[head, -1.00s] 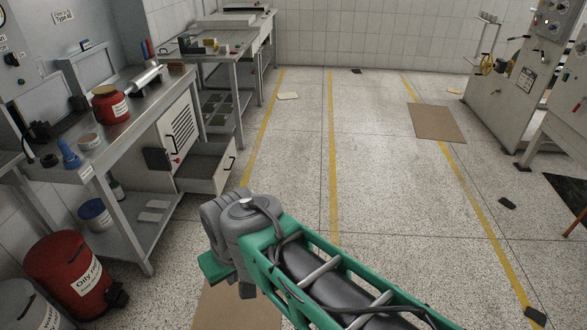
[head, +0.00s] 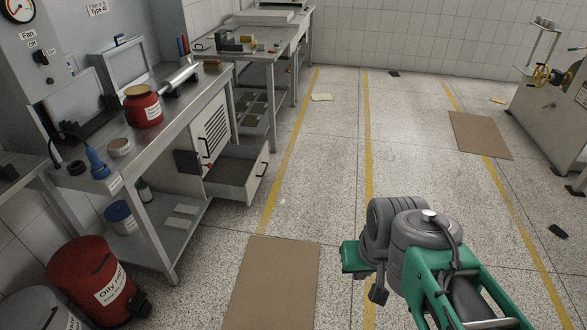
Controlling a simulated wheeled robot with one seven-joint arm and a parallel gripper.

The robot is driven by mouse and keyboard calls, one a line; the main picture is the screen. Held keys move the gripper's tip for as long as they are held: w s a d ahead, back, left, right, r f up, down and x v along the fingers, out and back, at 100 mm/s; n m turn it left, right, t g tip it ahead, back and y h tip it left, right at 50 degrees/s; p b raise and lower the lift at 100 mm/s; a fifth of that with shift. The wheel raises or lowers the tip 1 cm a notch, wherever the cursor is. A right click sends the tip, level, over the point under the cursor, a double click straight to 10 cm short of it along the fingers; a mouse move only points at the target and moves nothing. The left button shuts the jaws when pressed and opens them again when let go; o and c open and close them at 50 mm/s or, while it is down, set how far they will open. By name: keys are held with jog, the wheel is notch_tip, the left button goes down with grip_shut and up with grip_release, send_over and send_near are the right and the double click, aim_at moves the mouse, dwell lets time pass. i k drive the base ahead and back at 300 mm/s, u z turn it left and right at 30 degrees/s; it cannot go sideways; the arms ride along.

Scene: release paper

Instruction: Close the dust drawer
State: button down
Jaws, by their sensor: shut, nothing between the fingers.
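The dust drawer (head: 258,178) is open in the head view. It is pulled out to the right from the lower part of a white cabinet with a louvred panel (head: 214,128), under the left workbench. Its front has a dark handle and its tray interior shows dark grey. My green and grey arm shows at the lower right, over the floor and well apart from the drawer. My gripper itself cannot be made out; it seems hidden by the arm or out of the picture.
A steel workbench (head: 150,150) with a red jar (head: 143,112) stands at left. A red oily-rag bin (head: 78,268) is at lower left. A brown mat (head: 272,285) lies on the floor before the drawer. The floor between the yellow lines is largely clear. A machine stands at right.

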aim_at(236, 174)
jog(key=z, duration=0.15)
jog(key=i, duration=1.15)
jog(key=u, duration=1)
jog(key=i, duration=2.35)
jog(key=u, duration=0.5)
